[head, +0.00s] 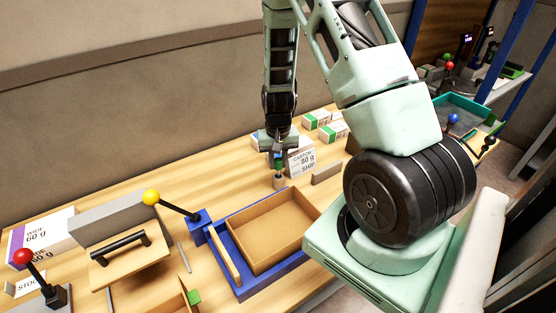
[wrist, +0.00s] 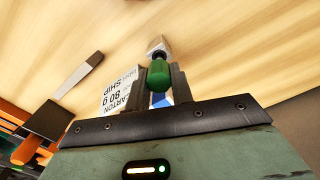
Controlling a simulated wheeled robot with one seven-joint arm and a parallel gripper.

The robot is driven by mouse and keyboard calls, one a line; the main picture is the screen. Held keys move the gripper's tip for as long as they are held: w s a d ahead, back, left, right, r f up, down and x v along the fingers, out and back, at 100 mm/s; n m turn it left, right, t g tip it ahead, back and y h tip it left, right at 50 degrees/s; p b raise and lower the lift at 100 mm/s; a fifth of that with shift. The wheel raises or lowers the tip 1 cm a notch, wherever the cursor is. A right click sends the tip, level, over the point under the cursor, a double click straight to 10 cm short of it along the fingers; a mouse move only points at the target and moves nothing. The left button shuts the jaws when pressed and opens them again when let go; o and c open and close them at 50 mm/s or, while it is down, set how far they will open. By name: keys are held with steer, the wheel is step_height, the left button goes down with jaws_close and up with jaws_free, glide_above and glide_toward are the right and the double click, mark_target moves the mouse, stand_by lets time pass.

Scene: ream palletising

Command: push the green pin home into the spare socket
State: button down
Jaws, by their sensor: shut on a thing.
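The green pin (head: 278,163) is held upright in my gripper (head: 279,158) above the wooden bench. In the wrist view the rounded green pin (wrist: 158,74) sits between the two fingers of my gripper (wrist: 160,78), which is shut on it. A small pale post (head: 279,182), which looks like the socket, stands on the bench directly below the pin. A pale piece (wrist: 157,44) also shows beyond the pin in the wrist view. Whether the pin's lower end touches or enters it is hidden.
A white carton sign (head: 301,160) stands close behind my gripper, right of it. A blue-framed tray (head: 240,286) with an empty cardboard box (head: 273,232) is in front. A yellow-knobbed lever (head: 152,197) stands to the left.

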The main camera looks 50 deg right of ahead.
mark_target(278, 168)
steer(key=shift+f+b, duration=1.3)
steer(key=shift+f, duration=0.45)
steer(key=c, duration=1.1)
jaws_free()
steer(key=shift+c, duration=0.2)
steer(key=shift+r, duration=0.15)
step_height(278, 168, up, 17)
steer(key=b, duration=0.2)
steer(key=shift+r, duration=0.1)
